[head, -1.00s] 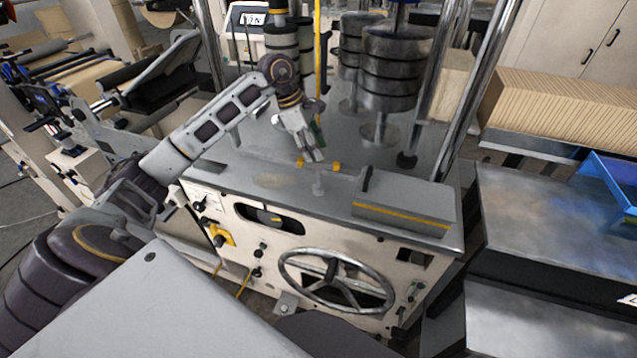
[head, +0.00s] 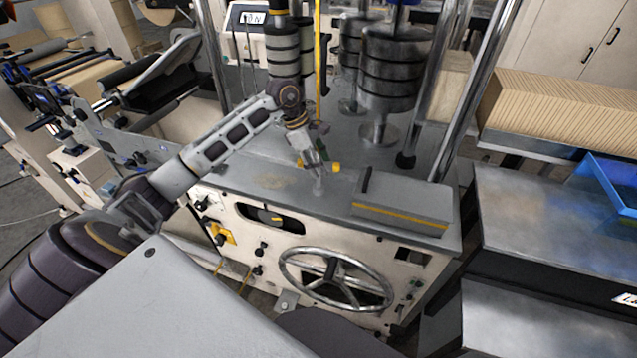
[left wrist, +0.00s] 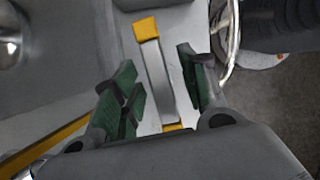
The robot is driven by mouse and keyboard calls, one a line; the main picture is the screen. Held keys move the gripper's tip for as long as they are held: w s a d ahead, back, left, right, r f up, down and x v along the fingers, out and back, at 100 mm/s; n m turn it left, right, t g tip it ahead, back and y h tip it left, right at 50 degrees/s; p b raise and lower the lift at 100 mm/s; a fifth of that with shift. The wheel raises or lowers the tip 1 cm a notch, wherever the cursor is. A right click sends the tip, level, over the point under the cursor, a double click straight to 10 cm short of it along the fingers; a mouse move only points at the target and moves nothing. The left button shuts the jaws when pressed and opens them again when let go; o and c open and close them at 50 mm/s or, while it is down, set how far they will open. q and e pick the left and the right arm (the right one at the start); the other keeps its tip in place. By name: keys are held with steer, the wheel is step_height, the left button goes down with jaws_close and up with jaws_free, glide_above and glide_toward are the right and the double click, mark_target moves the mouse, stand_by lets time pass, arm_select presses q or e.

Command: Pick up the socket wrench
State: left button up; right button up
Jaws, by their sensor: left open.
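The socket wrench stands at the front edge of the machine's grey top in the head view, as a crossbar with yellow ends (head: 335,167) over a pale stem. In the left wrist view, the grey bar with yellow ends (left wrist: 158,80) lies between the green-padded fingers of my open left gripper (left wrist: 156,65). Gaps show on both sides of the bar near the fingertips. My right gripper is in neither view.
A grey box with a yellow stripe (head: 400,203) lies on the top, right of the wrench. Stacked dark weights (head: 390,75) and chrome posts (head: 458,90) stand behind. A handwheel (head: 337,279) is on the front panel. The top left of the wrench is clear.

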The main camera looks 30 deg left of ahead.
arm_select(q)
jaws_close()
stand_by(0.3)
